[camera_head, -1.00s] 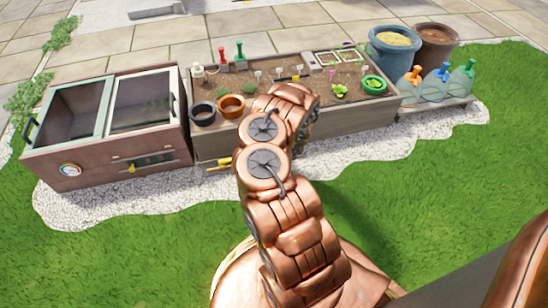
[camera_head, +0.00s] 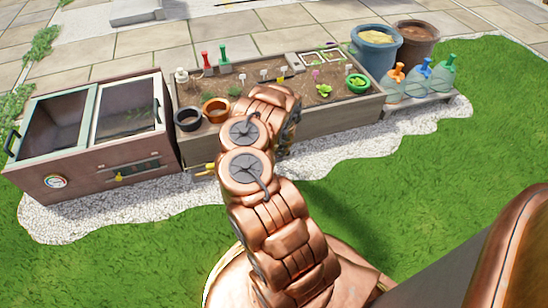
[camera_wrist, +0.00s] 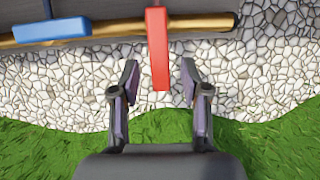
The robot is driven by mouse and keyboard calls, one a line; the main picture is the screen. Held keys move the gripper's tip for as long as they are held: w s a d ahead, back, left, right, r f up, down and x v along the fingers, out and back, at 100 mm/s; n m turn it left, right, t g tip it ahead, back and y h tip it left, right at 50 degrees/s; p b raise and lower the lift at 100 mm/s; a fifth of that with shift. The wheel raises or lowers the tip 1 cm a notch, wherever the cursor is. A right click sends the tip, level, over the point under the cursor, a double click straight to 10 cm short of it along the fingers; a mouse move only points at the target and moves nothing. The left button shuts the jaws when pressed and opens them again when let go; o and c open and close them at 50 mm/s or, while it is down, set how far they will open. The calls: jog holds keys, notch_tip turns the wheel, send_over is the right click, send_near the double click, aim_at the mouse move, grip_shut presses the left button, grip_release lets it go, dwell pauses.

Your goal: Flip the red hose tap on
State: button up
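The red hose tap (camera_wrist: 158,52) shows in the wrist view as a red lever standing out from a brass pipe (camera_wrist: 200,23), pointing down in the picture. My gripper (camera_wrist: 162,75) is open, with one finger to each side of the lever's lower end. I cannot tell whether the fingers are level with the lever in depth; neither finger visibly touches it. In the head view my arm hides the gripper and the red tap.
A blue lever (camera_wrist: 52,31) sits on the same pipe to the left. A raised planter (camera_head: 330,124) stands behind my arm, with a lidded cold frame (camera_head: 95,178) to its left. Spray bottles (camera_head: 420,78) stand at right. White gravel (camera_head: 350,153) and grass lie in front.

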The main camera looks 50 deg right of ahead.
jog(key=shift+r, duration=0.1)
jog(key=shift+v, duration=0.85)
jog(key=v, duration=1)
jog(key=shift+s, duration=0.1)
dwell(0.5)
